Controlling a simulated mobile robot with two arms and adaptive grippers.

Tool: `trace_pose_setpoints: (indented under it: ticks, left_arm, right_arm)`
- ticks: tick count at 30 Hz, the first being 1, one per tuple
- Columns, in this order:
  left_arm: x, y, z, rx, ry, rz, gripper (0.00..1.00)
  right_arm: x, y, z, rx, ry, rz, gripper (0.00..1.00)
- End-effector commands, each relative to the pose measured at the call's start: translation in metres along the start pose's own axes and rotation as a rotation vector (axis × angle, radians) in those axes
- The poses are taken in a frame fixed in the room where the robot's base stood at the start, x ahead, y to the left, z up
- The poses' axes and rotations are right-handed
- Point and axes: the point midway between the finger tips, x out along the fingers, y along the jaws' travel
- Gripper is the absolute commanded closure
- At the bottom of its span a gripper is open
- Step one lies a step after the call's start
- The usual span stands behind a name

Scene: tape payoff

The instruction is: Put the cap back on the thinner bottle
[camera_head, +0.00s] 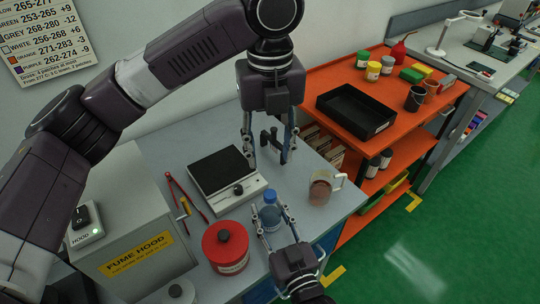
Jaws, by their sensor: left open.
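A small blue bottle (271,219) stands upright on the grey bench, with a blue cap (270,197) at its top. I cannot tell whether the cap is screwed down. My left gripper (270,158) points down above and behind the bottle, open, its fingers apart. A dark object (269,138) shows between its fingers, seemingly behind them. My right gripper (273,216) comes from the bottom, its fingertips on either side of the bottle. I cannot tell whether they touch it.
A red can (226,247) stands left of the bottle and a mug (322,187) to its right. A flat device with a dark plate (223,171) lies behind. Red-handled pliers (183,202) lie at left. An orange cart (424,112) with a black tray (378,132) stands at right.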

Motion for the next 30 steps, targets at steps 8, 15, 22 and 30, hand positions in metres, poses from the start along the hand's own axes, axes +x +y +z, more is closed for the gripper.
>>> trace_pose_setpoints:
  ticks: [8,15,22,30]
  left_arm:
    - [0.000,0.000,0.000,0.000,0.000,-0.001,0.60]
    - [0.000,0.000,0.000,0.000,0.000,-0.001,0.60]
    - [0.001,0.000,0.000,0.000,0.000,-0.001,0.60]
    - [0.000,0.000,0.000,0.000,0.000,-0.001,0.60]
  right_arm:
    - [0.000,0.000,-0.001,0.000,0.001,0.000,0.51]
    - [0.000,0.000,0.000,0.000,0.001,0.000,0.42]
    - [-0.008,0.000,0.001,-0.001,-0.002,0.000,0.42]
    - [-0.061,-0.001,0.002,-0.001,-0.005,-0.002,0.42]
